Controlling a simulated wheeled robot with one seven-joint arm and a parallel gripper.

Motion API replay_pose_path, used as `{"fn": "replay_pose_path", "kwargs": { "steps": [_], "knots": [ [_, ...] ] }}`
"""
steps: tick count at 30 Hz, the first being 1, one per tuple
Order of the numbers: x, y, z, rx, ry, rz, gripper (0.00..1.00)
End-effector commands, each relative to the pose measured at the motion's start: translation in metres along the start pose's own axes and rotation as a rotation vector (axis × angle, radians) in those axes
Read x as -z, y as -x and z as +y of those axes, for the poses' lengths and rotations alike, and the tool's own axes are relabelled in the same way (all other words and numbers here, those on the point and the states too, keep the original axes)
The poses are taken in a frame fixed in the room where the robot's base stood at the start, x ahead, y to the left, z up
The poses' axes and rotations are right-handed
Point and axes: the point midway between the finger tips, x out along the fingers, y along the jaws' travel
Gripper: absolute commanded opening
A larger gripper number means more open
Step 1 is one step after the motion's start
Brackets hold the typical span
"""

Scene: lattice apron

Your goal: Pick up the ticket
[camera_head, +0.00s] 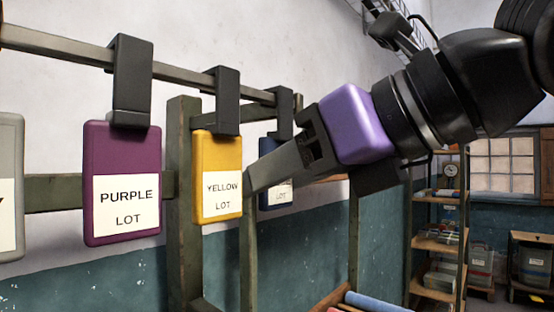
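Several ticket-like tags hang from dark clips on a rail. The purple tag (122,228) reads "PURPLE LOT". The yellow tag (217,155) reads "YELLOW LOT". A dark blue tag (268,147) hangs farther back, partly covered by my gripper, its label too small to read. A grey tag (10,150) is cut off at the left edge. My gripper (250,187) reaches in from the upper right. Its tip appears beside the yellow tag's right edge; I cannot tell whether it touches. The fingers overlap in this view, so their opening is hidden.
A metal rail (60,46) and green posts (184,230) stand around the tags. A lower green bar (50,190) runs behind them. Blue and red rolls (375,301) lie at the bottom. Shelves (438,243) with boxes stand at the back right.

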Motion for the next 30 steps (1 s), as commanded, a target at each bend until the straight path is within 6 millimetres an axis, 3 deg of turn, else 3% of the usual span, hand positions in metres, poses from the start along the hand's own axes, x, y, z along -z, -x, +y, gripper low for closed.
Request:
{"fn": "replay_pose_path", "kwargs": {
  "steps": [1,7,16,22,30],
  "knots": [
    [0.0,0.0,0.0,0.0,0.0,0.0,0.41],
    [0.0,0.0,0.0,0.0,0.0,0.0,0.02],
    [-0.002,0.001,0.0,0.001,0.001,-0.001,0.02],
    [-0.014,0.006,0.0,0.001,0.001,-0.001,0.02],
    [0.008,0.053,-0.002,0.005,0.0,-0.002,0.02]
  ]
}}
